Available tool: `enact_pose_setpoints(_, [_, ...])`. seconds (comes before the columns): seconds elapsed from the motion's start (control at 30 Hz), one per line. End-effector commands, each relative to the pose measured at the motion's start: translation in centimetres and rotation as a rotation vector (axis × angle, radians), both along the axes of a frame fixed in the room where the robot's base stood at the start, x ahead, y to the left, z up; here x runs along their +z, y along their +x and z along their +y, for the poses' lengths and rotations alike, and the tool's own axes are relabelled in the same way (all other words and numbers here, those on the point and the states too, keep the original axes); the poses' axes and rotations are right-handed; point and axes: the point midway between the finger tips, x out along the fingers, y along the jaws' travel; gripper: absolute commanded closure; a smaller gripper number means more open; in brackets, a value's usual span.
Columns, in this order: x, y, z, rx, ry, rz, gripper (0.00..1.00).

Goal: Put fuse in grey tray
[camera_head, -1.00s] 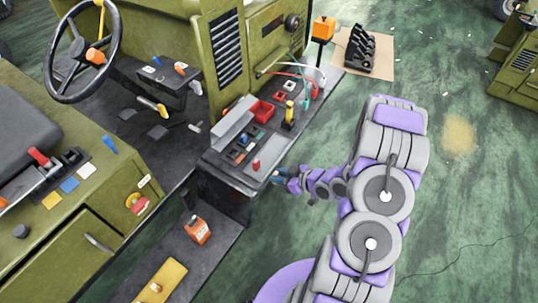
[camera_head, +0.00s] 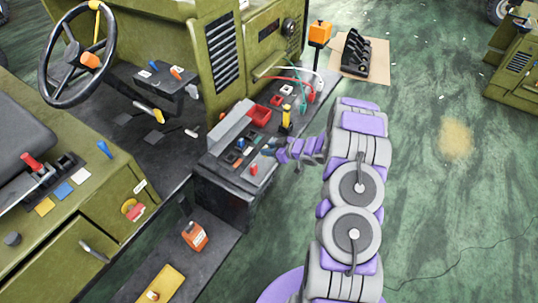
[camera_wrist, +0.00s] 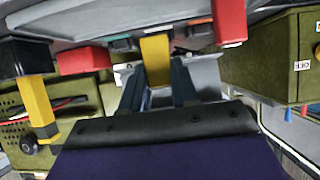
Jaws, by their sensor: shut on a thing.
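My gripper (camera_wrist: 158,92) is shut on a yellow block (camera_wrist: 155,58), which I take to be the fuse. It shows between the two dark blue fingers in the wrist view. In the head view my gripper (camera_head: 268,150) is over the right edge of the black console; the fuse is too small to make out there. The grey tray (camera_head: 230,124) is a long open bin at the back left of the console top, up and left of my gripper. A grey surface (camera_wrist: 206,76) lies behind the fingers in the wrist view; I cannot tell if it is the tray.
A red bin (camera_head: 259,115) adjoins the grey tray. A yellow lever (camera_head: 287,115) stands just above my gripper, and a red knob (camera_head: 253,168) is to its lower left. Cables (camera_head: 300,78) run behind. Green floor to the right is open.

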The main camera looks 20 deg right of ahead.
Motion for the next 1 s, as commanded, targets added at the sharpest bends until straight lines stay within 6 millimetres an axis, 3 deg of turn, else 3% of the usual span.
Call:
enact_pose_setpoints(0.23, [-3.2,0.0,0.0,0.000,-0.001,-0.001,1.00])
enact_pose_setpoints(0.57, [-3.3,0.0,0.0,0.000,-0.002,0.000,1.00])
enact_pose_setpoints(0.6, [-3.4,0.0,0.0,0.000,-0.002,0.000,0.68])
enact_pose_setpoints(0.83, [-3.3,0.0,0.0,0.000,-0.002,0.000,0.46])
enact_pose_setpoints(1.0, [-3.3,0.0,0.0,0.000,-0.002,0.000,0.46])
